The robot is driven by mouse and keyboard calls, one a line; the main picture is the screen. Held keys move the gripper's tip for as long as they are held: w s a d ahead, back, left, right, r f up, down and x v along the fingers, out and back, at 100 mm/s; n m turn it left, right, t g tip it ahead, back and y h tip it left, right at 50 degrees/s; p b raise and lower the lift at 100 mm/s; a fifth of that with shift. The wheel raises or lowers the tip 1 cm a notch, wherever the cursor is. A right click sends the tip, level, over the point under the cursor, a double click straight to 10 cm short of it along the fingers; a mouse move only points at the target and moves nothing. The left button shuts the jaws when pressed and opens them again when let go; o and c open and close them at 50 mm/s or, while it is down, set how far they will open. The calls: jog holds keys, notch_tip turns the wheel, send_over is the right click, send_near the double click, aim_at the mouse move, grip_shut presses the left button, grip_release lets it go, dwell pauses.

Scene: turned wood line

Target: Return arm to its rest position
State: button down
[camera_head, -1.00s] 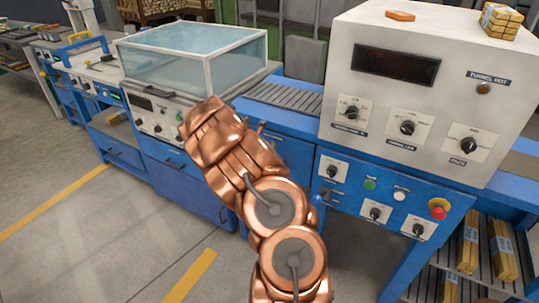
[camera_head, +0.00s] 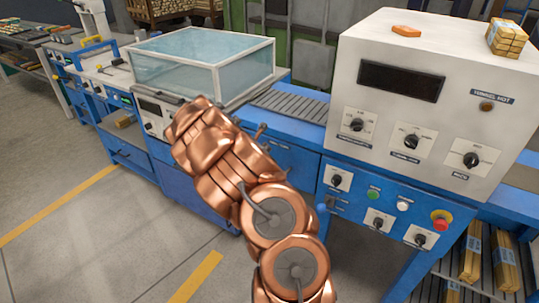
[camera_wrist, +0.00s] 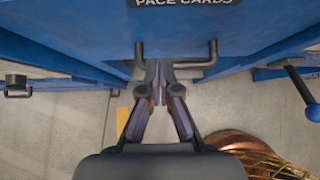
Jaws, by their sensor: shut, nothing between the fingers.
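My gripper (camera_wrist: 158,100) shows in the wrist view, with its fingertips together and nothing between them. Its fingertips are in front of a blue drawer front (camera_wrist: 225,38) labelled "PACE CARDS", near the dark handle (camera_wrist: 215,62); I cannot tell whether they touch it. In the head view my copper arm reaches from the bottom up and left towards the blue bench, and it hides the gripper there. Part of my copper arm also shows at the lower right of the wrist view.
A white control box (camera_head: 425,95) with knobs stands on the bench at the right, an orange object (camera_head: 406,30) on top. A clear-sided case (camera_head: 200,62) and a roller conveyor (camera_head: 290,103) are behind the arm. Open floor (camera_head: 75,240) lies at left.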

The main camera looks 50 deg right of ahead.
jog(key=shift+p+v, duration=0.65)
jog(key=shift+v, duration=1.2)
jog(key=shift+a+f, duration=0.15)
jog(key=shift+f, duration=0.05)
jog(key=s+a+r+m+g+y, duration=0.1)
jog(key=s+a+r+m, duration=0.35)
jog(key=a+r, duration=0.2)
jog(key=s+a+r+m+g, duration=0.1)
jog(key=s+a+r+m, duration=0.3)
jog(key=a+r+m, duration=0.3)
jog(key=s+a+r+m+y, duration=0.1)
jog(key=s+a+m+y, duration=0.1)
jog(key=s+a, duration=0.5)
jog(key=s+a+r+m+y+p, duration=0.1)
jog(key=s+a+m+y, duration=0.2)
jog(key=s+a, duration=0.4)
jog(key=s+a+r+m+y+p, duration=0.1)
jog(key=s+a, duration=0.6)
jog(key=a, duration=1)
jog(key=shift+s+r+m+g+y, duration=0.2)
jog(key=shift+r+m+g+y, duration=0.3)
jog(key=shift+m+y, duration=0.5)
jog(key=shift+s, duration=0.1)
